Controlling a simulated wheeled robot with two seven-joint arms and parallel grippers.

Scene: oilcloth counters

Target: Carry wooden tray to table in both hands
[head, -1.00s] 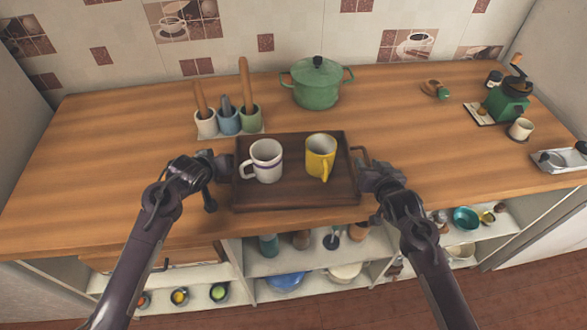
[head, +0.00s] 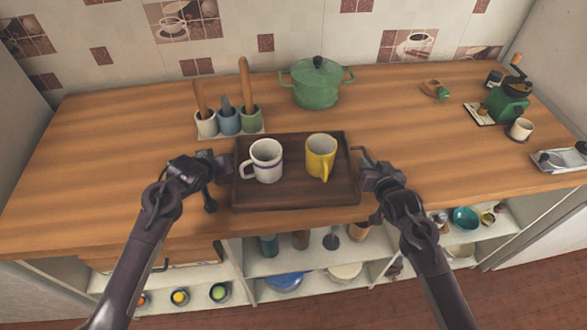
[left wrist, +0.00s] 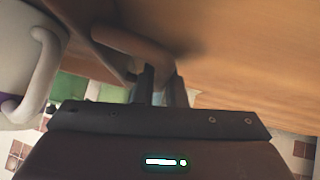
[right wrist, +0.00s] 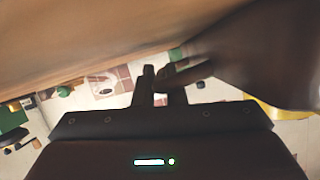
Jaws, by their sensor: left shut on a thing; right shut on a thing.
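The dark wooden tray (head: 300,195) is at the front edge of the counter, looking level; I cannot tell whether it touches the wood. A white mug (head: 266,163) with a dark band stands on its left part and a yellow mug (head: 320,158) on its right part. My left gripper (head: 228,166) is shut on the tray's left handle, which shows between its fingers in the left wrist view (left wrist: 135,45). My right gripper (head: 367,165) is shut on the right handle, which shows in the right wrist view (right wrist: 185,76).
Behind the tray are utensil pots (head: 229,122) and a green lidded pot (head: 316,85). A green grinder (head: 507,103), a cup (head: 521,129) and a metal tray (head: 561,160) are at the right. The counter's left part is clear. Shelves with dishes lie below the front edge.

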